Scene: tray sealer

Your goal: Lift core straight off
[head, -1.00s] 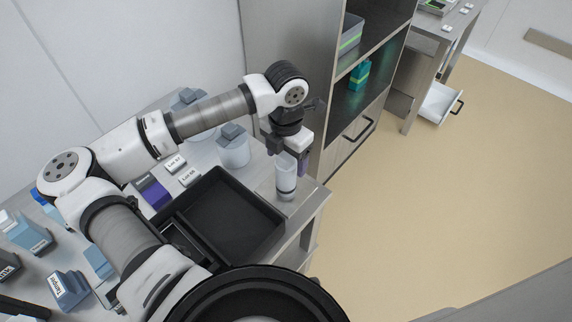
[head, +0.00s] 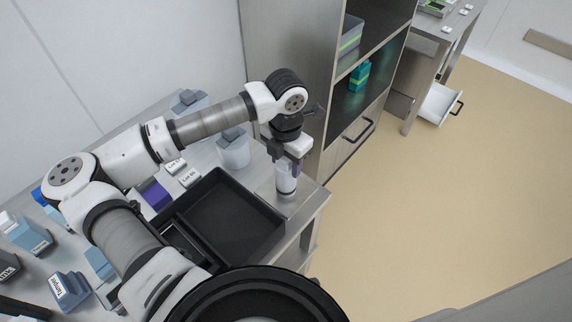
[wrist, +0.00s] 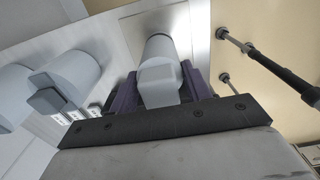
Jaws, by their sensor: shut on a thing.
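A pale, whitish cylinder with a dark band near its bottom (head: 286,184), which looks like the core, stands upright at the right end of the steel bench. In the wrist view a grey-white cylinder with a blocky top (wrist: 160,84) sits between the purple fingers. My gripper (head: 288,163) points down over the cylinder and is shut on its upper part. It also shows in the wrist view (wrist: 162,90), with a finger on each side. The fingers and wrist hide the cylinder's top in the head view. I cannot tell whether its base touches the bench.
A black tray (head: 232,226) lies just left of the cylinder. A grey-lidded container (head: 234,154), small label blocks (head: 189,178) and a purple-fronted box (head: 154,194) stand behind and left. A steel cabinet (head: 290,70) rises close behind my wrist. The floor to the right is clear.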

